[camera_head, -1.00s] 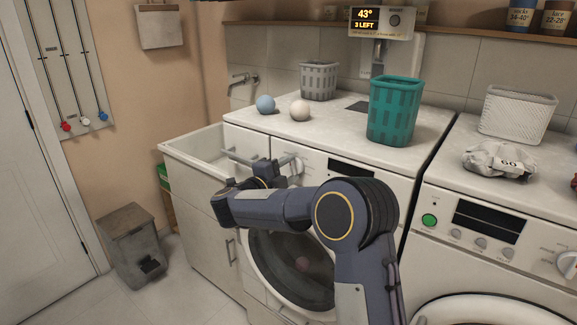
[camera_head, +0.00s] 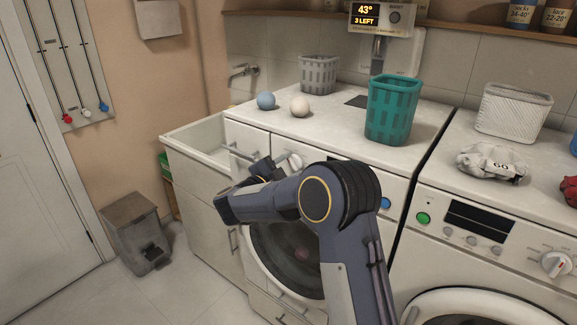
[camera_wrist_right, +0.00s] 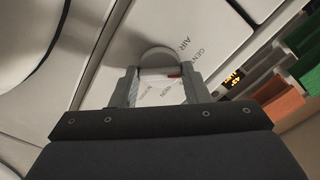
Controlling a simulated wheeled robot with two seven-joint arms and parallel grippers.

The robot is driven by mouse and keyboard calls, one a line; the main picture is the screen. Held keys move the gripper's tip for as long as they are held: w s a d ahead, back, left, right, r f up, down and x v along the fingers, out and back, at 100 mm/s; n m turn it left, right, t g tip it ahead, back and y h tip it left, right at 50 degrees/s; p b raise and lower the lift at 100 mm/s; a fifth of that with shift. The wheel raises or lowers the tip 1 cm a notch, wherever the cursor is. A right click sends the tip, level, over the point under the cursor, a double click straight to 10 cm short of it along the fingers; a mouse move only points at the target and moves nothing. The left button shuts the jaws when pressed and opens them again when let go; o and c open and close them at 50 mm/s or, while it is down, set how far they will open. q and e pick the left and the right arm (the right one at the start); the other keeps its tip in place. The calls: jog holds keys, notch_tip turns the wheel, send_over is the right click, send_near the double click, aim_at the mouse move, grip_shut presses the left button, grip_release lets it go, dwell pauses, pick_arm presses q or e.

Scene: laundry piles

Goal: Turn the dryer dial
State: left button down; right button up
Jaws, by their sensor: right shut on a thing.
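The round white dial (camera_head: 296,161) is on the front panel of the left machine (camera_head: 340,128), near the panel's left end. My right gripper (camera_head: 281,164) is at this dial, partly hidden by my own wrist and forearm. In the right wrist view the dial (camera_wrist_right: 158,58) sits between the two grey fingertips of my right gripper (camera_wrist_right: 160,75), which is shut on it. A small red mark shows beside the dial's edge, and printed labels such as "AIR" surround it. My left gripper is out of view.
A teal basket (camera_head: 393,110), a grey basket (camera_head: 318,75) and two balls stand on the left machine. The right machine (camera_head: 470,222) has its own dial (camera_head: 557,264). A sink cabinet (camera_head: 200,190) stands left of the machines, and a grey bin (camera_head: 138,230) is on the floor.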

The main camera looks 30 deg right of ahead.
jog(key=shift+f, duration=0.1)
jog(key=o, duration=1)
jog(key=shift+c, duration=0.2)
jog(key=b+v, duration=0.1)
jog(key=v, duration=0.7)
